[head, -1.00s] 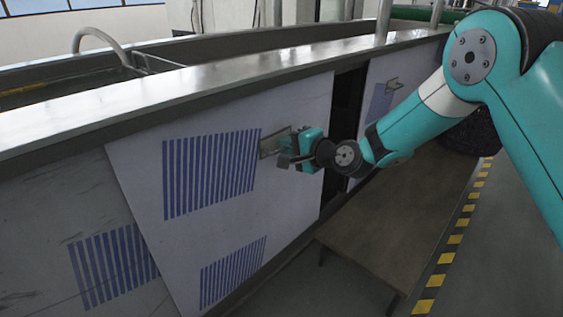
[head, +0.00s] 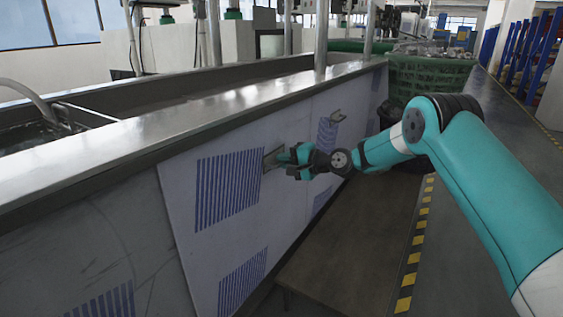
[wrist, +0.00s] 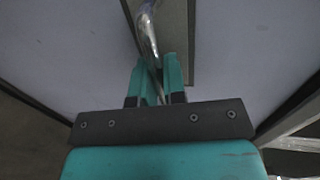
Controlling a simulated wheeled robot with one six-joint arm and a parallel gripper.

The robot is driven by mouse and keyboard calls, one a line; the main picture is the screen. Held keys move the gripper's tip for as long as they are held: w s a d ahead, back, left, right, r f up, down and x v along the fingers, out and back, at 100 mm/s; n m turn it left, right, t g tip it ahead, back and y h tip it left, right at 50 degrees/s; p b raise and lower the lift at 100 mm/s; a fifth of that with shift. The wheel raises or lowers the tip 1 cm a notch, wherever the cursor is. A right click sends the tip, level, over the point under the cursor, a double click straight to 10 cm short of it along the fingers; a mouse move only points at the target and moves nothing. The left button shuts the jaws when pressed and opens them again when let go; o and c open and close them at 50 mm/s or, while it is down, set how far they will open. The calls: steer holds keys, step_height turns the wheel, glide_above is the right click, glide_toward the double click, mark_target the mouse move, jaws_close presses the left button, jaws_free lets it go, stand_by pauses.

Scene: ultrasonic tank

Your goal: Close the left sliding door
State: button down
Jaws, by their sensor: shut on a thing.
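The left sliding door (head: 180,185) is a pale panel with blue striped vents and a small metal handle (head: 270,161) near its right side. My gripper (head: 284,160) is shut on this handle. In the wrist view, the fingers (wrist: 158,82) close around the lower part of the shiny handle bar (wrist: 148,32), in front of the pale door face. No dark gap shows between the two doors in the head view, though my gripper and wrist hide part of that place.
A grey fixed panel (head: 75,245) lies left of the door. The tank's metal rim (head: 200,115) runs above. A low brown platform (head: 345,245) lies below the doors. A green basket (head: 430,80) stands at the far end. The aisle beside the yellow-black floor stripe (head: 411,258) is open.

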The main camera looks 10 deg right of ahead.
steer(key=c, duration=1.2)
jaws_free()
steer(key=shift+w+d, duration=0.1)
steer(key=shift+d, duration=0.1)
steer(key=p+v, duration=0.3)
steer(key=v, duration=1.4)
steer(key=shift+d, duration=0.15)
